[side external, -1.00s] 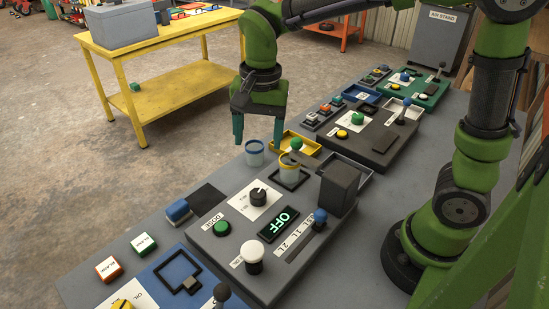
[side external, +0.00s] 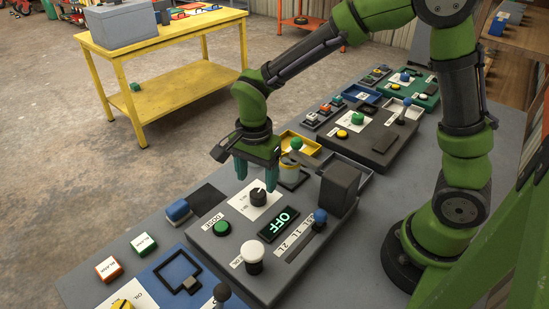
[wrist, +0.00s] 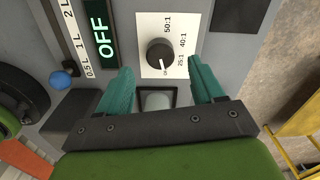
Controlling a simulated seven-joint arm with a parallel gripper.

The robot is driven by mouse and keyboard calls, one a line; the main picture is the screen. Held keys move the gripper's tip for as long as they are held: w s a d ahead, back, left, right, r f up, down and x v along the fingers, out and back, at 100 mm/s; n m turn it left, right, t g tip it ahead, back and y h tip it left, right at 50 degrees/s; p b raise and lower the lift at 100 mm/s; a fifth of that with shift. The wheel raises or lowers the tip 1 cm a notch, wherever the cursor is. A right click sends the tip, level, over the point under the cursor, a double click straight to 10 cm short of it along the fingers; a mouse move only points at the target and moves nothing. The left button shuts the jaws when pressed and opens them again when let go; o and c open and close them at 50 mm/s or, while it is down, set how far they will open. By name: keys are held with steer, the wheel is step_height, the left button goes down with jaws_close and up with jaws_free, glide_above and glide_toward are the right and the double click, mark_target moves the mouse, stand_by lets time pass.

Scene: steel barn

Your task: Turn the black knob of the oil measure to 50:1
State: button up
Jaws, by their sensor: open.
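The black knob (side external: 259,197) sits on a white label plate on the grey oil measure (side external: 222,258). In the wrist view the knob lies beyond my gripper (wrist: 160,74), between the lines of the fingers, apparently untouched.
The display (side external: 279,225) reads OFF. A green button (side external: 222,228), a white-topped knob (side external: 252,250), a blue-knobbed slider (side external: 320,216) and a dark raised block (side external: 340,185) stand around the knob.

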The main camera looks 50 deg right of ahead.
mark_target(257, 193)
steer(key=shift+f, duration=2.25)
steer(key=c, duration=1.1)
steer(key=shift+o, duration=0.2)
